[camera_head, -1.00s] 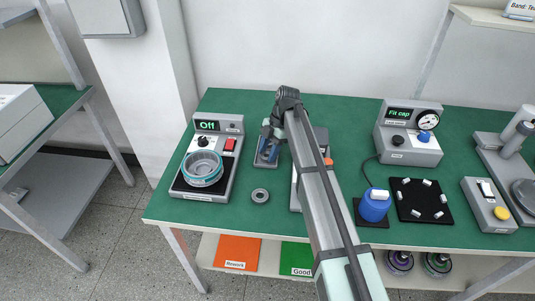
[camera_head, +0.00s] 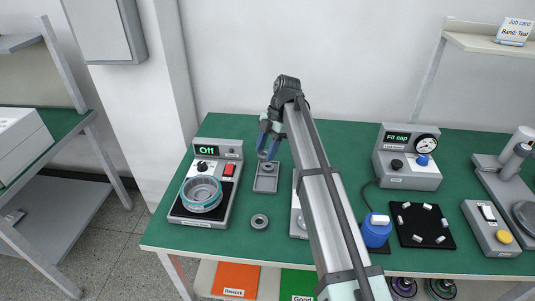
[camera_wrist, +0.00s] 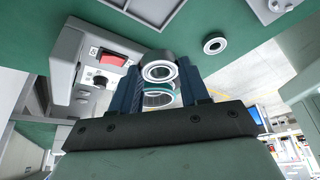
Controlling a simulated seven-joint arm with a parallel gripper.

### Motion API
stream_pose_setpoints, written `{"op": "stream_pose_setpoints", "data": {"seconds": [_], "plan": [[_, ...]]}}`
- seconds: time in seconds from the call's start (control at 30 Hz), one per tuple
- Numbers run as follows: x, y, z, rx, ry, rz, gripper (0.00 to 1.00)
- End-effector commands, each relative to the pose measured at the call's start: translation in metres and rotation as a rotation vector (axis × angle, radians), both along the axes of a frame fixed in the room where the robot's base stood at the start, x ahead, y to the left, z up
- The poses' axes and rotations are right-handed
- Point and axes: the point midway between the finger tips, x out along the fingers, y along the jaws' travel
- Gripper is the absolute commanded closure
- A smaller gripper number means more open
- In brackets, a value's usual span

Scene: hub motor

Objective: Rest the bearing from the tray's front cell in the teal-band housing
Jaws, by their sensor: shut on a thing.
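The teal-band housing (camera_head: 203,205) is an open round cup on the hotplate at the left, and it also shows between my fingers in the wrist view (camera_wrist: 160,98). My gripper (camera_head: 266,150) is above the small grey tray (camera_head: 265,189), to the right of the housing. In the wrist view my gripper (camera_wrist: 158,80) is shut on a bearing (camera_wrist: 158,57), a grey ring held between the two blue fingers. The bearing is clear of the housing.
A loose ring (camera_head: 260,221) lies on the green table in front of the tray. The hotplate (camera_head: 207,150) reads "Off". My arm hides part of a grey fixture (camera_head: 297,219). A blue bottle (camera_head: 376,234) and black mat (camera_head: 423,226) are right. The job card (camera_head: 515,31) says Teal.

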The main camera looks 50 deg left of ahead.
Motion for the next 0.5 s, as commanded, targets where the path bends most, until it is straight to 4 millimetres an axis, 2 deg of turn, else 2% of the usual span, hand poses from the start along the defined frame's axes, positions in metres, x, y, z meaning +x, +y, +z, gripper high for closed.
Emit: {"op": "stream_pose_setpoints", "data": {"seconds": [0.5], "plan": [[-0.046,0.01,0.0,0.002,-0.001,0.001,0.94]]}}
